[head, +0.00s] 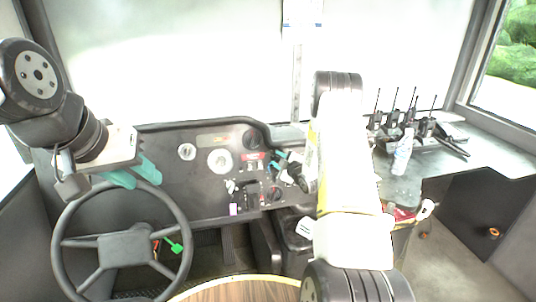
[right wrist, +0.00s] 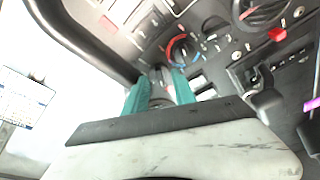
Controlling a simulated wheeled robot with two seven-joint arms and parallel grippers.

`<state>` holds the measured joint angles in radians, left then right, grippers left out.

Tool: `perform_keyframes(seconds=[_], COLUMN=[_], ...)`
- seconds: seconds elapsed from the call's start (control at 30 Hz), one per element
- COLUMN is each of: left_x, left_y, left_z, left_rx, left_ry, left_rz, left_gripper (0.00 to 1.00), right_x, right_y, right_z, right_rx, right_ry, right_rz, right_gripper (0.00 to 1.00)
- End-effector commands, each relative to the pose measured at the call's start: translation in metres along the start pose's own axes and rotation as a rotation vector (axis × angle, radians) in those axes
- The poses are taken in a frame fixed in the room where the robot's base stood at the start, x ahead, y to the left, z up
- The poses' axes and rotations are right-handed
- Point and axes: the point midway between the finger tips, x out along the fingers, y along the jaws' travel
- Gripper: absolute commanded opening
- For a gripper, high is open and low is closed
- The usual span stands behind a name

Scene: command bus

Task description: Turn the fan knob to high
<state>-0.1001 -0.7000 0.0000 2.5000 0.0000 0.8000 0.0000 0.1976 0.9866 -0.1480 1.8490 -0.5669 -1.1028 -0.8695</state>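The dashboard control panel (head: 262,184) is right of the steering wheel. In the right wrist view a round dark dial with a red and blue arc (right wrist: 181,50) lies just beyond my right gripper (right wrist: 160,88). I cannot tell which dial is the fan knob, and no setting is readable. The right gripper's teal fingers are apart, with grey panel parts visible between them and nothing clearly held. In the head view my right gripper (head: 283,158) is at the panel's right end, partly hidden by my arm. My left gripper (head: 134,174) is open and empty above the steering wheel.
The steering wheel (head: 122,248) stands at the left. A dark lever (right wrist: 264,102) and a purple piece (right wrist: 312,104) are close by on the panel. A wooden round top (head: 238,290) is in front.

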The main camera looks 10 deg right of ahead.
Motion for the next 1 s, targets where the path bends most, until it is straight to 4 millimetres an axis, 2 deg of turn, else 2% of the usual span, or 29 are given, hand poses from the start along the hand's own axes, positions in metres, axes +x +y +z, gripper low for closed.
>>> perform_keyframes(seconds=[0.13,0.37,0.4,0.57,1.0], left_x=[0.0000,0.0000,0.0000,0.0000,0.0000], left_y=[0.0000,0.0000,0.0000,0.0000,0.0000], left_z=[0.0000,0.0000,0.0000,0.0000,0.0000], left_rx=[0.000,0.000,0.000,0.000,0.000], left_ry=[0.000,0.000,0.000,0.000,0.000], left_rz=[0.000,0.000,0.000,0.000,0.000], left_gripper=[0.36,0.36,0.36,0.36,0.36], right_x=[0.0096,0.0107,0.0107,0.0106,0.0105], right_y=[-0.0003,-0.0002,-0.0002,0.0000,-0.0007], right_z=[-0.0001,-0.0002,-0.0002,-0.0003,-0.0002], right_rx=[0.000,0.001,0.001,0.001,0.038], right_ry=[-0.001,-0.001,-0.001,-0.001,-0.001], right_rz=[0.000,0.000,0.000,0.000,0.008], right_gripper=[0.32,0.32,0.30,0.00,0.00])
